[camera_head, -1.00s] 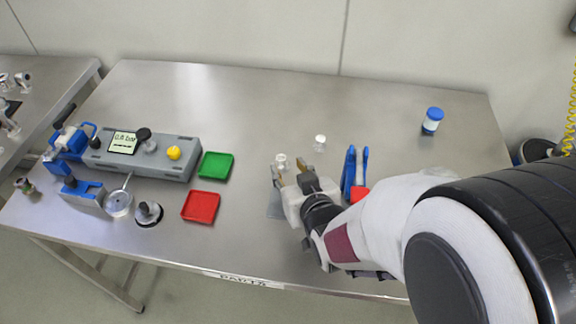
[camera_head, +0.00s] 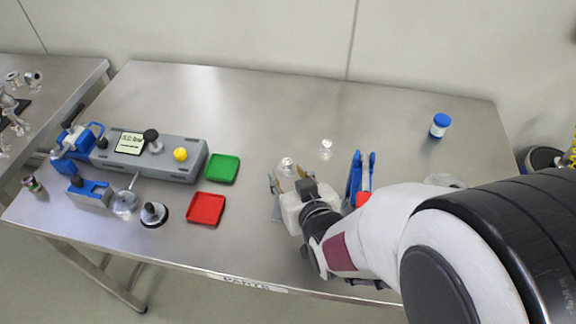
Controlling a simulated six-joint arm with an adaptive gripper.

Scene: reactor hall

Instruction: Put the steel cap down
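A small shiny, pale cap-like piece (camera_head: 287,165) is at the tips of my gripper (camera_head: 287,175), on the right half of the table. My gripper's two tan fingers stand apart, one on each side of it. I cannot tell whether they touch it or whether it rests on the table, as the gripper hides its lower part. A second small pale piece (camera_head: 326,147) stands on the table a little farther back and to the right. Which of the two is the steel cap is too small to tell.
A blue stand (camera_head: 360,175) is close to the right of my gripper. A blue-capped jar (camera_head: 439,125) stands back right. Left are a green tray (camera_head: 222,168), a red tray (camera_head: 206,208) and a grey device (camera_head: 180,168). The table's back middle is clear.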

